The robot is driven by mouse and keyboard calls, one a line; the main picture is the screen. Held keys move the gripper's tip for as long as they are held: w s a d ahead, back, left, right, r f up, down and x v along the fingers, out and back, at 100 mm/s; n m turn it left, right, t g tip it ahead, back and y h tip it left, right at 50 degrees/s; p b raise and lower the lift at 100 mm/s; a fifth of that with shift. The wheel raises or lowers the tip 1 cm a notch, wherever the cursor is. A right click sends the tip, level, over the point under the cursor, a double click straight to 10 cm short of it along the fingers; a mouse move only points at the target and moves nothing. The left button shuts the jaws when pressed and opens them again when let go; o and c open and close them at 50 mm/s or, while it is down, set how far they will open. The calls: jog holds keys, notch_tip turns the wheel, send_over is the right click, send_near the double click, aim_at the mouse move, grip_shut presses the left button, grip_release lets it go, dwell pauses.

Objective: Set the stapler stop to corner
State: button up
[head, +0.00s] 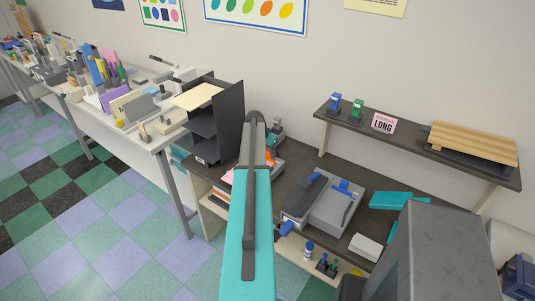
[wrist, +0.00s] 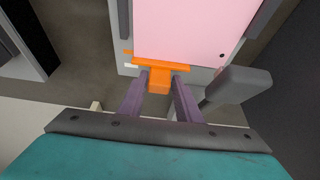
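The stapler (wrist: 122,20) shows as a grey body around a pink sheet (wrist: 180,30) in the wrist view. Its orange stop (wrist: 160,66) is a crossbar along the sheet's near edge, with a tab pointing toward me. My gripper (wrist: 160,82) has its two purple fingers on either side of that tab, close against it, and they look shut on it. A small pale mark lies left of the stop; I cannot read any setting. In the head view my teal arm hides most of the stapler; some orange (head: 275,160) shows beside the arm.
A black paper sorter (head: 228,110) stands left of my arm. A grey machine with blue parts (head: 325,203) lies to the right. A grey lever (wrist: 240,85) rises right of my fingers.

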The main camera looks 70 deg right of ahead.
grip_shut()
jog(key=shift+w+a+f+b, duration=0.1)
jog(key=shift+f+b, duration=0.05)
jog(key=shift+b, duration=0.45)
jog(key=shift+w+r, duration=0.1)
jog(key=shift+r, duration=0.1)
jog(key=shift+o, duration=2.1)
grip_release()
jog(key=shift+a, duration=0.15)
